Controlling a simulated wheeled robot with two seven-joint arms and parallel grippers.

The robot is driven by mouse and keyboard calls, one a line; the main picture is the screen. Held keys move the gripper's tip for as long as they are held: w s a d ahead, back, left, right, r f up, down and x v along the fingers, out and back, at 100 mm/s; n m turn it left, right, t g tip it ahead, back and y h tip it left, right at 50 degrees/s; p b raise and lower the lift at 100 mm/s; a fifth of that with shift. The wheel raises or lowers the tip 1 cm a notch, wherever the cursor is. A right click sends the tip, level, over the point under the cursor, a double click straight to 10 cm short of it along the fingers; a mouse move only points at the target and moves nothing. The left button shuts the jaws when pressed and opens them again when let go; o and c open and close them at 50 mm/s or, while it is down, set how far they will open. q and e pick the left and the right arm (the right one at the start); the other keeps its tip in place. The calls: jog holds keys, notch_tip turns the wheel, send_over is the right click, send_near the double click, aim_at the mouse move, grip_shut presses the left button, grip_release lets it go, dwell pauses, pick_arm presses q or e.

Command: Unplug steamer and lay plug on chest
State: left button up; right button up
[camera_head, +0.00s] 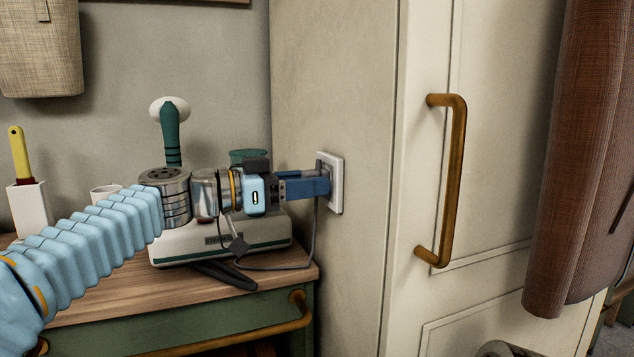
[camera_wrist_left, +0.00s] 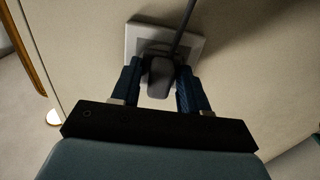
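The grey plug (camera_wrist_left: 160,76) sits in the white wall socket (camera_head: 336,183) on the side of the cream cabinet, and its cord runs from it. The socket plate also shows in the left wrist view (camera_wrist_left: 140,33). My left gripper (camera_head: 322,185) reaches the socket, with its blue fingers on either side of the plug. Narrow gaps seem to show between fingers and plug, so it looks open. The steamer (camera_head: 185,252), white and green with an upright green handle (camera_head: 171,135), stands on the chest's wooden top (camera_head: 110,290), partly hidden by my left arm. My right gripper is not visible.
The tall cream cabinet (camera_head: 335,80) with a brass handle (camera_head: 456,180) stands right of the chest. A brown garment (camera_head: 585,150) hangs at the right. A white holder (camera_head: 30,207) stands at the left. Some bare wood shows along the chest's front edge.

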pick_arm(q)
grip_shut()
jog(key=b+v, duration=0.3)
jog(key=v, duration=0.3)
dwell(0.9)
jog(key=shift+a, duration=0.15)
